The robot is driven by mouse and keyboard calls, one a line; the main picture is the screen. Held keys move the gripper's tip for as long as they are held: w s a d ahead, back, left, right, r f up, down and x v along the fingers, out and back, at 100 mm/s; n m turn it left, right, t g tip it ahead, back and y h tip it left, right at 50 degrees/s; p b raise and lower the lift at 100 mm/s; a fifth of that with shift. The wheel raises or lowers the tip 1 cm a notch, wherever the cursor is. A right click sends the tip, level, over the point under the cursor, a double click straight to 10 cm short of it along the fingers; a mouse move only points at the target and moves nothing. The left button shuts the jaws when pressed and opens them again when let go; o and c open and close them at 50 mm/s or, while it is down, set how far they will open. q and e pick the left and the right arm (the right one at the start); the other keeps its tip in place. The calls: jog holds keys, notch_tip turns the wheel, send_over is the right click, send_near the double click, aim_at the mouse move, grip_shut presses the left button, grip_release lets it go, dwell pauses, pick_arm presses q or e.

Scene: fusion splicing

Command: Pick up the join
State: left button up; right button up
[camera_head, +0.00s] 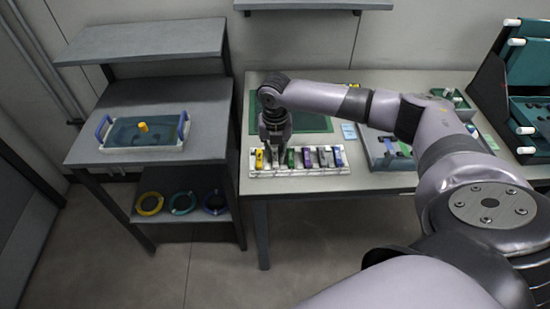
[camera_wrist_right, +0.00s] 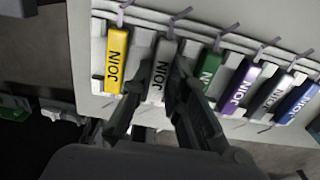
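A white rack (camera_head: 300,172) on the table holds a row of joins, each lettered JOIN. In the right wrist view they are a yellow join (camera_wrist_right: 117,58), a grey join (camera_wrist_right: 160,72), a green join (camera_wrist_right: 208,70), a purple join (camera_wrist_right: 239,84), a dark grey join (camera_wrist_right: 270,92) and a blue join (camera_wrist_right: 297,102). My right gripper (camera_head: 273,148) points down over the rack's left part. In the wrist view its fingers (camera_wrist_right: 158,84) are apart, one on each side of the grey join; contact is not clear. My left gripper is not in view.
A green mat (camera_head: 318,122) lies behind the rack. A grey tray (camera_head: 378,158) with small parts is to the right, and a dark green case (camera_head: 530,65) stands at far right. A side shelf on the left holds a blue-handled tray (camera_head: 145,153) and, below, several coloured rings (camera_head: 150,204).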

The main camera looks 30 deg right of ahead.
aim_at(275, 157)
grip_shut()
jog(key=shift+r, duration=0.15)
notch_tip(275, 157, up, 20)
jog(key=b, duration=0.1)
